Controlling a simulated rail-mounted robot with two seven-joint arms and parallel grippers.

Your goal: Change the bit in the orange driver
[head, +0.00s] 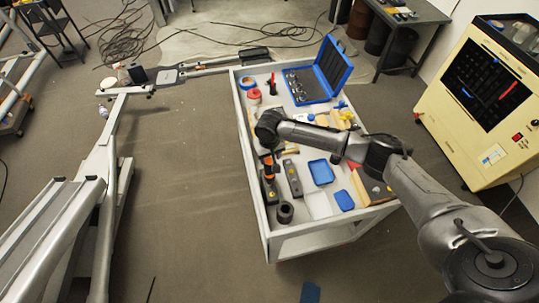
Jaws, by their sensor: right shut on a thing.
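The orange driver (268,160) is at the left side of the white cart, with its orange and black body below my right wrist. My right gripper (267,152) points down at it and is shut on it; the fingers are small and partly hidden by the wrist. An open blue case (330,68) with several round or socket-like pieces lies at the back of the cart. I cannot pick out a single bit at this size. My left gripper is not in view.
The white cart (257,222) also holds a grey block (292,178), a dark cylinder (285,212), a blue tray (321,172), a red tape roll (254,96) and wooden pieces. A cream cabinet (470,130) stands at right. Exercise-machine frames stand on the floor at left.

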